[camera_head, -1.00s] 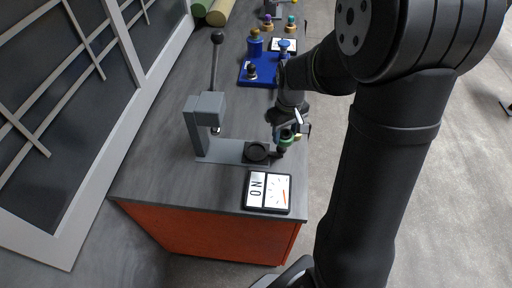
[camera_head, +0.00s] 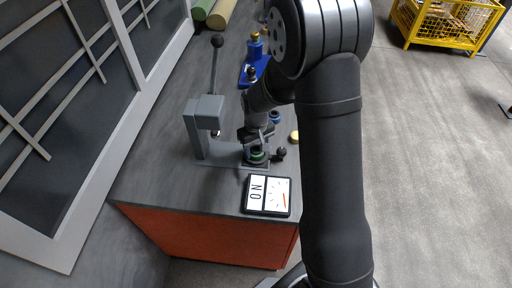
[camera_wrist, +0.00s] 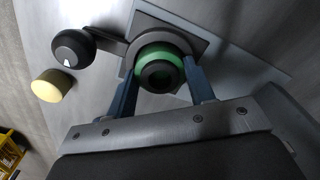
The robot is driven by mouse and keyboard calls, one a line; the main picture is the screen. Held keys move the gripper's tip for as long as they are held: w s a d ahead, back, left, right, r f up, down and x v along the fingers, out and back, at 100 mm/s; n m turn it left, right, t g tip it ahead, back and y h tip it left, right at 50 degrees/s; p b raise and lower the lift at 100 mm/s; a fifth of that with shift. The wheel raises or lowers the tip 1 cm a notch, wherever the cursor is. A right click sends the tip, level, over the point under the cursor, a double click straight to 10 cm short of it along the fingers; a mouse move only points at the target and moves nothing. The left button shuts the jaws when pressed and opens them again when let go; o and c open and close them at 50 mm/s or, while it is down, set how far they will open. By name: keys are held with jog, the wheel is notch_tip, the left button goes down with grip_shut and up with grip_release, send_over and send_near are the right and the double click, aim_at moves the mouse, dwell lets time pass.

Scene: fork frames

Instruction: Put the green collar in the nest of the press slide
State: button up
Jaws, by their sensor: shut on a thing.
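The green collar (camera_wrist: 178,58) is a green ring with a dark centre. My gripper (camera_wrist: 160,76) is shut on it, one finger at each side. In the head view the collar (camera_head: 257,156) shows below my gripper (camera_head: 257,148). The dark round nest (camera_wrist: 140,42) of the press slide is directly behind the collar in the wrist view, its rim showing around it. I cannot tell whether the collar touches the nest or is just above it. The grey press (camera_head: 206,112) with its long lever (camera_head: 214,65) stands to the left.
A black knob (camera_wrist: 72,48) on an arm sticks out beside the nest. A pale yellow round piece (camera_wrist: 50,86) lies near it. A panel reading "NO" (camera_head: 267,195) lies at the near bench edge. A blue fixture (camera_head: 254,65) stands farther back.

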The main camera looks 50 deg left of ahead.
aim_at(256, 150)
jog(key=shift+f, duration=0.25)
jog(key=o, duration=1.1)
jog(key=shift+d+f, duration=0.1)
jog(key=shift+o, duration=0.4)
jog(key=shift+r, duration=0.25)
notch_tip(256, 150, up, 12)
jog(key=shift+r, duration=0.15)
notch_tip(256, 150, down, 13)
jog(key=shift+r, duration=0.2)
